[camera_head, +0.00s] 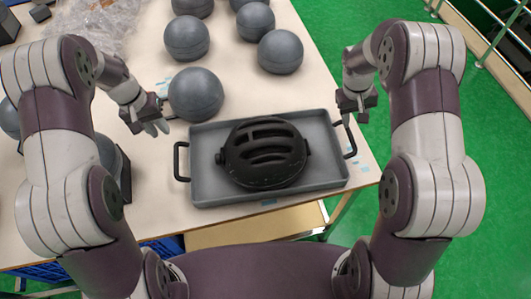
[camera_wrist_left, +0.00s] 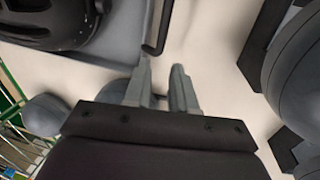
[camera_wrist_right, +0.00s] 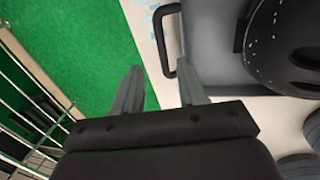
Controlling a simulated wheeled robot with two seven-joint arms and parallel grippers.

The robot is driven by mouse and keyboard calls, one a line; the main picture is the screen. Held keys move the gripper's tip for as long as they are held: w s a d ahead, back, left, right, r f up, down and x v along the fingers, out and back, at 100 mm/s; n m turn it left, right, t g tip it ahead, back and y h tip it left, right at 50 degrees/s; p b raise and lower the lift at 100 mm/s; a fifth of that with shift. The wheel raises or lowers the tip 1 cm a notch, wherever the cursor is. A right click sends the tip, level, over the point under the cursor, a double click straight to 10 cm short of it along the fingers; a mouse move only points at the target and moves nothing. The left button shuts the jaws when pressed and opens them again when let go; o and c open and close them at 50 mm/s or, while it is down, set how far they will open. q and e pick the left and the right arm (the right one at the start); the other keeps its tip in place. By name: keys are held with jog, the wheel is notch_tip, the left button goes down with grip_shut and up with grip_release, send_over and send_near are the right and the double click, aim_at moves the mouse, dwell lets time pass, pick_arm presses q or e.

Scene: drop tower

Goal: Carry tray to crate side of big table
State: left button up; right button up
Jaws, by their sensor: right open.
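The grey tray (camera_head: 205,182) lies on the table near its front edge, with a black slotted helmet-like object (camera_head: 265,153) in it. It has a black handle at its left end (camera_head: 181,161) and another at its right end (camera_head: 349,138). My left gripper (camera_head: 157,128) is open and empty, up and left of the left handle; its fingers are only a little apart in the left wrist view (camera_wrist_left: 161,82). My right gripper (camera_head: 352,112) is open and empty near the right handle. In the right wrist view the handle (camera_wrist_right: 168,45) shows ahead of the spread fingers.
Several grey balls (camera_head: 196,94) sit on the table (camera_head: 140,65) behind and left of the tray. Clear plastic wrap (camera_head: 95,25) lies at the back left. Blue crate-like parts (camera_head: 165,246) show below the table. Green floor (camera_head: 340,25) is open to the right.

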aim_at(175, 151)
pick_arm(q)
jog(key=f, duration=0.4)
jog(key=d+f, duration=0.1)
jog(key=f, duration=0.3)
jog(key=s+d+f, duration=0.1)
jog(key=f, duration=0.3)
jog(key=shift+d, duration=0.1)
pick_arm(e)
jog(key=f, duration=0.4)
jog(key=d+f, duration=0.1)
jog(key=f, duration=0.2)
jog(key=s+d+f, duration=0.1)
jog(key=f, duration=0.3)
jog(key=shift+d+f, duration=0.15)
jog(key=shift+f, duration=0.2)
pick_arm(q)
jog(key=shift+c, duration=1.3)
pick_arm(e)
jog(key=shift+c, duration=1.2)
pick_arm(q)
grip_shut()
pick_arm(e)
grip_shut()
pick_arm(q)
jog(key=shift+w+r, duration=0.1)
jog(key=shift+r, duration=0.05)
pick_arm(e)
jog(key=shift+w, duration=0.1)
